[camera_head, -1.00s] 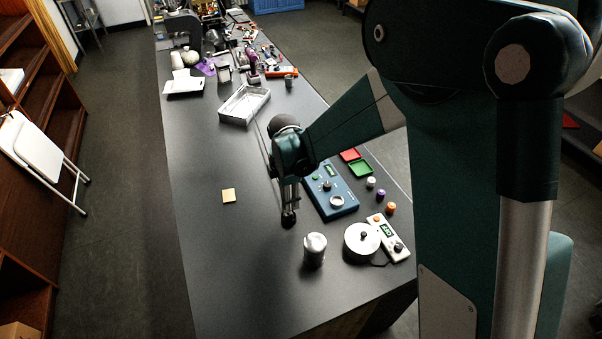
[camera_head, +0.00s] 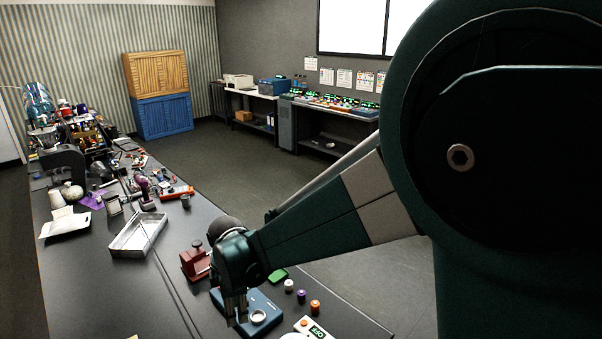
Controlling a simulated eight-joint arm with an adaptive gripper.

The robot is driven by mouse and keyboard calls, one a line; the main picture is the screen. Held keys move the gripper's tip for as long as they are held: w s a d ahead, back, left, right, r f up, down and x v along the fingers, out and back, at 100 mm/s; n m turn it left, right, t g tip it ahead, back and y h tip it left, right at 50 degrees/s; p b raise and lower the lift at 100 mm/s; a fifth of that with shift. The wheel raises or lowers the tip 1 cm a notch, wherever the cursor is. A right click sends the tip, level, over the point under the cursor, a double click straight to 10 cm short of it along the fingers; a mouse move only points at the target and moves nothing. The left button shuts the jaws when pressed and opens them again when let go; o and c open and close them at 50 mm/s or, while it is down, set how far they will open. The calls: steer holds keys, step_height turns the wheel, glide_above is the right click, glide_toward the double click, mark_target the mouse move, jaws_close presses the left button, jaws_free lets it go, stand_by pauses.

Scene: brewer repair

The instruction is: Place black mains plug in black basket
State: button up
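My gripper (camera_head: 237,309) points down over the worktable (camera_head: 80,300), beside the near left part of a blue control box (camera_head: 262,309). Its fingers look close together, but the gap between them is too small and dark to read. I cannot make out the black mains plug at or below the fingertips. I cannot pick out a black basket in this view. Part of the near table is cut off by the lower picture edge.
A pale metal tray (camera_head: 113,246) lies left of my gripper. A red device (camera_head: 194,263) stands close behind it. Small knobs (camera_head: 302,296) and a white OFF box (camera_head: 315,326) are at right. Clutter fills the table's far end. A blue slatted crate (camera_head: 165,117) stands beyond.

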steer(key=s+d+r+m+t+b, duration=0.1)
steer(key=s+d+r+m+b, duration=0.2)
steer(key=d, duration=0.5)
steer(key=d+r+m+t+b, duration=0.15)
steer(key=d+m, duration=0.25)
steer(key=d, duration=0.4)
steer(key=s+d+r+m+t+b, duration=0.1)
steer(key=s+d+r+m+b, duration=0.2)
steer(key=d, duration=0.5)
steer(key=s+d+f+m+t+b, duration=0.1)
steer(key=s+d+m+b, duration=0.1)
steer(key=s+d+m, duration=0.3)
steer(key=s+d+f+m+t+b, duration=0.1)
steer(key=s+d+m, duration=0.5)
steer(key=d, duration=0.6)
steer(key=shift+s+f+m+t+h+b, duration=0.3)
steer(key=shift+f+m+b, duration=0.3)
steer(key=shift+f+b, duration=0.3)
